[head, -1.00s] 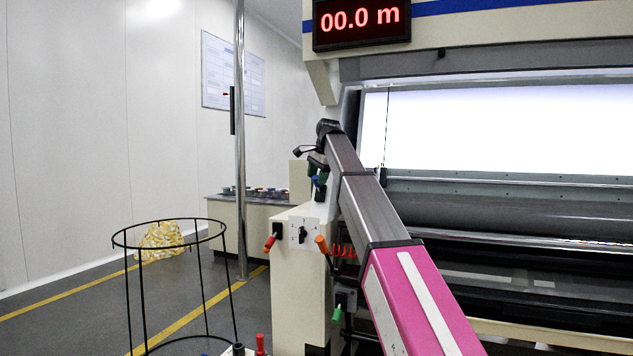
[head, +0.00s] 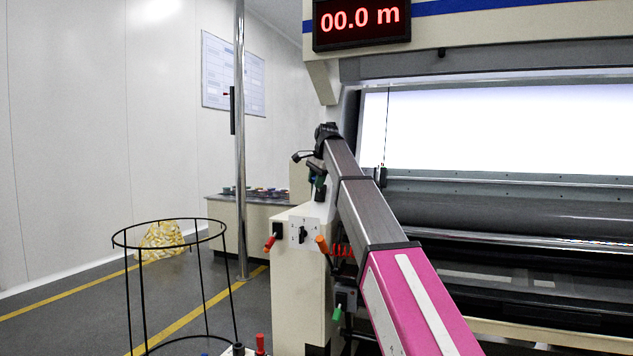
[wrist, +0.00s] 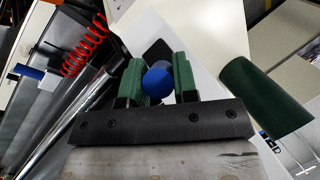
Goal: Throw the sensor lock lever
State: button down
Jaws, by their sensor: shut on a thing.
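A blue-knobbed lever (wrist: 157,80) sits between the two green finger pads in the wrist view. My gripper (wrist: 158,78) is shut on this blue knob, seen nearly end-on. In the head view my gripper (head: 317,178) is at the top of the cream control post, with the blue knob (head: 320,183) small beside it. The lever's shaft is mostly hidden by my gripper. No label naming the sensor lock lever is readable.
The cream post (head: 300,270) carries a red-handled lever (head: 270,243), a black rotary switch (head: 302,234) and an orange handle (head: 321,244). A green-handled lever (head: 336,313) is lower. A red coiled cable (wrist: 85,45) runs close by. A wire hoop stand (head: 128,290) stands left.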

jog(key=shift+s+a+f+t+h, duration=0.15)
jog(key=shift+s+f+t+h, duration=0.25)
jog(key=shift+s+f+t, duration=0.45)
jog(key=shift+s+a+f+n+t+h, duration=0.15)
jog(key=shift+f+n+t+h, duration=0.2)
jog(key=shift+f+t, duration=0.8)
jog(key=shift+s+a+f+n+t+h, duration=0.15)
jog(key=shift+f+n+t+h, duration=0.2)
jog(key=shift+t, duration=1.55)
jog(key=shift+s+f+n+t+h, duration=0.15)
jog(key=shift+f+n+t+h, duration=0.2)
jog(key=shift+f+t, duration=0.85)
jog(key=shift+r+t, duration=0.35)
jog(key=shift+t, duration=0.05)
jog(key=c, duration=0.9)
grip_release()
